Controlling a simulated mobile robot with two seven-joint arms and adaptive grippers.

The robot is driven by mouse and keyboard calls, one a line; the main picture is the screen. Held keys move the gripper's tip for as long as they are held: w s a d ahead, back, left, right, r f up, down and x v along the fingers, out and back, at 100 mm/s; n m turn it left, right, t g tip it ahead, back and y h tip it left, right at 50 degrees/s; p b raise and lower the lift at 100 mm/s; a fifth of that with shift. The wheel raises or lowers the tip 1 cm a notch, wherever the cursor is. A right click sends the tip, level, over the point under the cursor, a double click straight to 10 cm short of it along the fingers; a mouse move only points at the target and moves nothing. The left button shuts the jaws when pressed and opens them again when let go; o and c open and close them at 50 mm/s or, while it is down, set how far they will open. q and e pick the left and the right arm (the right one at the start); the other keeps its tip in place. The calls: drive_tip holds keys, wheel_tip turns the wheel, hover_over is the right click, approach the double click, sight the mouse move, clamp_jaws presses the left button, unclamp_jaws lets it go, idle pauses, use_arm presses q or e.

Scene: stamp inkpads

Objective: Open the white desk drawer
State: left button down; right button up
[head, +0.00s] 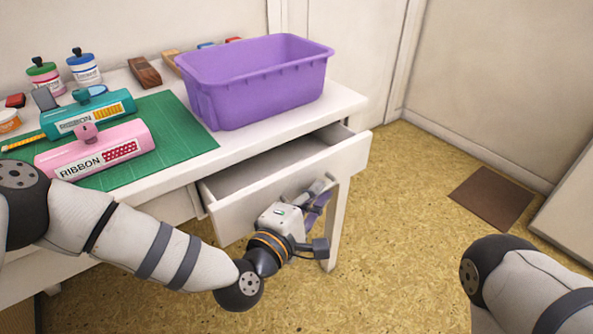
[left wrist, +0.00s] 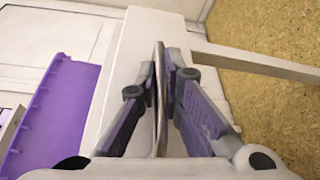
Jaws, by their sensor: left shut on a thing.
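The white desk drawer (head: 238,212) stands pulled out from the white desk (head: 170,196), and part of its inside shows. My left gripper (head: 318,192) is at the drawer's front. In the left wrist view its fingers (left wrist: 166,78) are shut on the thin metal drawer handle (left wrist: 159,110), one finger on each side. The handle is mostly hidden behind the gripper in the head view. My right arm shows at the lower right, but its gripper is out of view.
A purple bin (head: 255,95) stands on the desk above the drawer. A green mat (head: 185,135) bears a pink ribbon box (head: 95,150) and a teal one (head: 88,113). Ink bottles stand at the back left. The floor (head: 420,200) right of the drawer is clear, with a brown mat (head: 490,197).

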use_arm(q)
drive_tip(key=s+d+p, duration=0.2)
drive_tip(key=s+d, duration=0.8)
drive_tip(key=s, duration=0.3)
drive_tip(key=shift+s, duration=0.35)
drive_tip(key=c, duration=1.7)
unclamp_jaws()
drive_tip(key=shift+a, duration=0.1)
drive_tip(key=v, duration=1.2)
drive_tip(key=shift+f, duration=0.1)
